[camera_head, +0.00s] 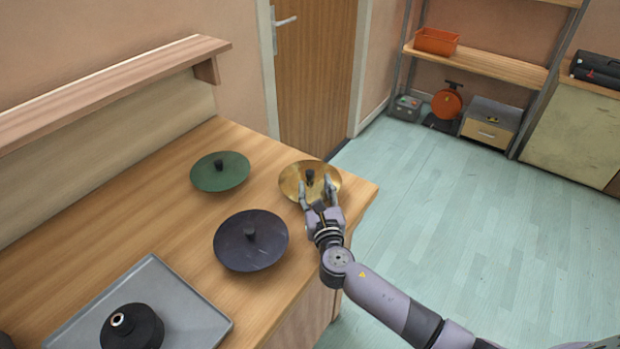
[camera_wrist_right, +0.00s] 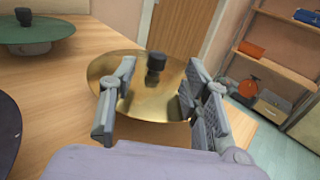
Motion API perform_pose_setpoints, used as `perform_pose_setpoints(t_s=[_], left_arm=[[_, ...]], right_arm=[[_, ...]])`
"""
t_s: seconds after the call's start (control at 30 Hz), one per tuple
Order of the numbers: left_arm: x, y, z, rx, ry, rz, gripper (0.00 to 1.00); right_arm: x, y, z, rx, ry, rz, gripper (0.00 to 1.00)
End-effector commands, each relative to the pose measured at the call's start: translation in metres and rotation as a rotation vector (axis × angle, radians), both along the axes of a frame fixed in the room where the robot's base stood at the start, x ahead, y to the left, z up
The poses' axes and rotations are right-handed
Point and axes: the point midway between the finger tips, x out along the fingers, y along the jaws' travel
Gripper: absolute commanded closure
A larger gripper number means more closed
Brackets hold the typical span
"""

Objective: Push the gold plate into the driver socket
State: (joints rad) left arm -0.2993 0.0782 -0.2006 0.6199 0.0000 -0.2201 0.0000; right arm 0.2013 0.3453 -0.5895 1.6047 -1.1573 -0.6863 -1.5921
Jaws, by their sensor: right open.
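The gold plate (camera_head: 292,186) lies near the right corner of the wooden counter, with a black knob at its middle. My right gripper (camera_head: 318,185) is open over the near side of the plate, its two fingers spread to either side of the knob's line. In the right wrist view the plate (camera_wrist_right: 135,72) and its black knob (camera_wrist_right: 155,65) lie beyond the fingers, with nothing between the fingertips. The driver socket is likely the hole in the top of the black domed piece (camera_head: 132,328) on the grey tray. My left gripper is not in view.
A green plate (camera_head: 225,179) and a dark plate (camera_head: 255,256), each with a black knob, lie left of the gold plate. The grey tray (camera_head: 190,305) is at the counter's near left. A wooden ledge (camera_head: 110,90) runs along the wall. The counter's right edge is close to the gold plate.

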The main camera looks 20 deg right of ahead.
Motion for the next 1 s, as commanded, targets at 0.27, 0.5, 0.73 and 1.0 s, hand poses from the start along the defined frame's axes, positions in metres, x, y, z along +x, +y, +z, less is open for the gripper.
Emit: perform_pose_setpoints(t_s=[0.27, 0.5, 0.73, 1.0], left_arm=[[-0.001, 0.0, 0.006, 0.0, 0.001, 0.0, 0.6], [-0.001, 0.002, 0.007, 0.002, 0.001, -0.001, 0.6], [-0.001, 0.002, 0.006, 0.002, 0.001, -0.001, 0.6], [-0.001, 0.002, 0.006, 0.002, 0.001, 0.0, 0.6]], right_arm=[[0.037, -0.001, 0.002, 0.0, -0.002, -0.001, 0.57], [0.049, -0.003, 0.001, 0.0, 0.0, 0.001, 0.57], [0.048, -0.003, 0.001, 0.0, 0.0, 0.001, 0.62], [0.048, -0.003, 0.001, 0.0, 0.0, 0.001, 0.8]])
